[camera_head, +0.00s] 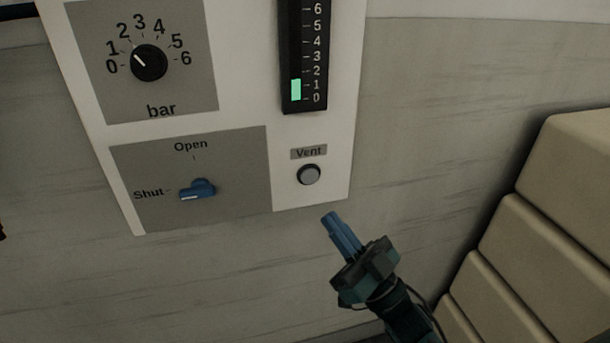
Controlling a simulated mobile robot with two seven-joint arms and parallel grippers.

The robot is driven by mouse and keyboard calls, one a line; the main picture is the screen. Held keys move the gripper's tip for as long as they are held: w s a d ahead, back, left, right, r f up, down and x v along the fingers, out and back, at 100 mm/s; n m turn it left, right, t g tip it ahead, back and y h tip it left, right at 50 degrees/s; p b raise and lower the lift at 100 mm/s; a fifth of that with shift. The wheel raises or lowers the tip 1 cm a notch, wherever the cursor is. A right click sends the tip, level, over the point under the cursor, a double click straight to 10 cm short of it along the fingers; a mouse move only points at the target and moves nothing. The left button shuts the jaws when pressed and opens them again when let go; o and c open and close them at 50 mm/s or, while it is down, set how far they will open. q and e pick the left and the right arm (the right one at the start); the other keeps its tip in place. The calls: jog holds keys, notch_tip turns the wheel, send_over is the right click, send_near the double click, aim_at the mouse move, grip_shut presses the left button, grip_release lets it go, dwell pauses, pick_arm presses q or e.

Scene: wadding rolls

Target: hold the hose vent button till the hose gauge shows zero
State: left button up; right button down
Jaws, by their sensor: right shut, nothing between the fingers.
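The vent button (308,174) is a round grey button in a dark ring, under the "Vent" label at the lower right of the white panel. The hose gauge (303,60) is a dark upright scale above it; its green bar stands a little above 1. My right gripper (331,218) is shut and empty, its blue fingers together and pointing up-left. Its tips are below and right of the button, apart from it in the picture. The button is in full view and nothing covers it. My left gripper is not in view.
A blue lever (198,189) on the panel points left to "Shut". A black bar knob (149,63) above it points near 1. Stacked beige padded blocks (550,240) stand at the right. The pale wall below the panel is clear.

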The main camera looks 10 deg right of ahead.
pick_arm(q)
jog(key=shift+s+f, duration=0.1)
pick_arm(e)
jog(key=b, duration=0.3)
send_near(310, 176)
jog(key=w+a+r, duration=0.2)
jog(key=a+r, duration=0.2)
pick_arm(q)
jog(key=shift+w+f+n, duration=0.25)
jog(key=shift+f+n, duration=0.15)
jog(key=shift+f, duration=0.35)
pick_arm(e)
jog(key=shift+w+d+r, duration=0.2)
jog(key=shift+w+r, duration=0.05)
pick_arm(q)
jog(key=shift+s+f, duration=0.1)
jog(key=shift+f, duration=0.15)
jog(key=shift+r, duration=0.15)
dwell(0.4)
pick_arm(e)
jog(key=shift+w, duration=0.1)
jog(key=shift+w, duration=0.3)
